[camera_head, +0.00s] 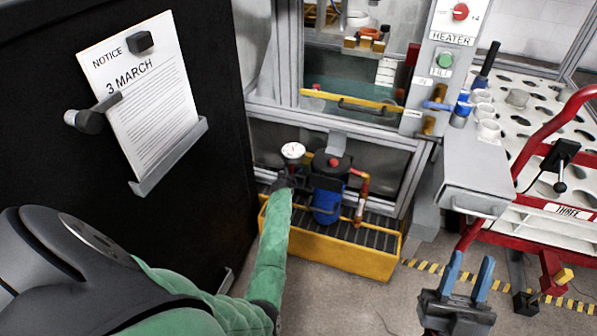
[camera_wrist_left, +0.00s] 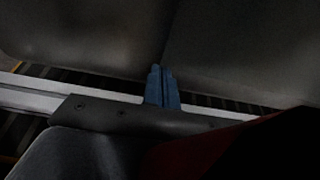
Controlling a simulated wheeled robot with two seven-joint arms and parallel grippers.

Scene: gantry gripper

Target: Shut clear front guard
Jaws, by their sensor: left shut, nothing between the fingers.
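The clear front guard (camera_head: 345,84) looks like the see-through panel of the framed machine, with a yellow bar (camera_head: 352,99) and a dark handle (camera_head: 368,109) along its lower edge. I cannot tell exactly how far it is open. My left arm reaches in beside the pressure gauge, below and left of that handle, and its fingers are hidden in the head view. In the left wrist view my left gripper (camera_wrist_left: 161,88) is shut and empty, in front of dark grey panels and a pale rail. My right gripper (camera_head: 468,280) is open and empty above the floor.
A gauge (camera_head: 293,151) and a blue filter (camera_head: 327,200) stand over a yellow grated tray (camera_head: 340,255) near my left arm. A black cabinet (camera_head: 210,225) with a notice blocks the left. A grey control box (camera_head: 480,180) and red frame (camera_head: 545,140) stand at right.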

